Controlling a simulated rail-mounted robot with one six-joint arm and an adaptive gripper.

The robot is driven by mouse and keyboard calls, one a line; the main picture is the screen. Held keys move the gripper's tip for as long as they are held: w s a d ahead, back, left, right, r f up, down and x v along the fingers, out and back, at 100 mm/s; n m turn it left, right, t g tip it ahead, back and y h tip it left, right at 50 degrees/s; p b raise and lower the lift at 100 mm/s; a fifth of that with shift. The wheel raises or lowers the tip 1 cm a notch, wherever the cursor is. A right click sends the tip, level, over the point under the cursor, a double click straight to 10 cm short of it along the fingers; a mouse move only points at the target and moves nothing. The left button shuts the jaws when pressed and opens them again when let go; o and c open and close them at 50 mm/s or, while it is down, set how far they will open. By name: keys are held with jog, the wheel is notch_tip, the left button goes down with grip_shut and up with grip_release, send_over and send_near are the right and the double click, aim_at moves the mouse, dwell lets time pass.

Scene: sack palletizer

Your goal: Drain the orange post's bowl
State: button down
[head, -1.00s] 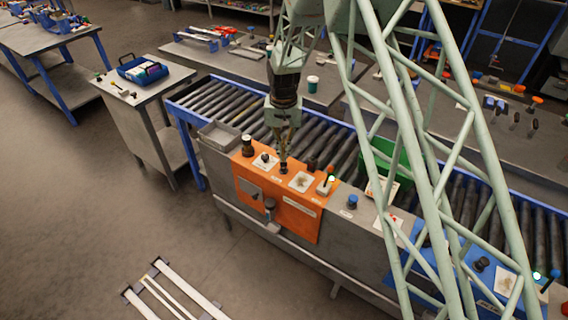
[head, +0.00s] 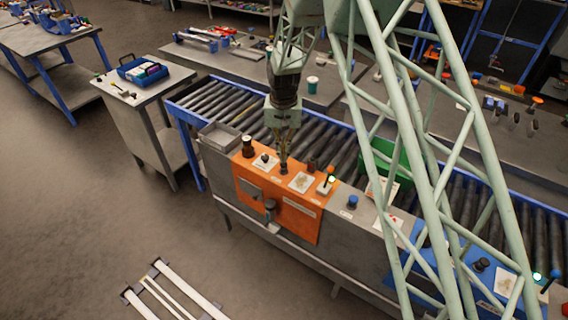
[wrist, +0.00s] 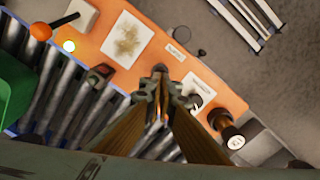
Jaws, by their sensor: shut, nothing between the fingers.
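The orange post (head: 300,215) is an orange-topped, orange-fronted section of the grey cabinet beside the roller conveyor. A dark, rounded fitting, which looks like the bowl (head: 270,206), hangs on its front face. My gripper (head: 283,170) points down over the post's top, between two white plates, well above and behind this fitting. In the wrist view my gripper's fingertips (wrist: 160,70) are together with nothing visible between them. They hide what lies directly beneath, and I cannot tell whether they touch it. The bowl's drain is too small to make out.
A black knob (head: 248,146) and an orange-ended lever (head: 328,180) with a lit lamp stand on the top. A grey tray (head: 219,135) is at the left end and a blue knob (head: 352,201) to the right. The floor in front is mostly open.

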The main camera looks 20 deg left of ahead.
jog(key=shift+f+b, duration=0.65)
jog(key=shift+f, duration=0.75)
dwell(1.3)
jog(key=shift+r, duration=0.2)
dwell(2.2)
jog(key=shift+r+p, duration=1.25)
jog(key=shift+r, duration=2.1)
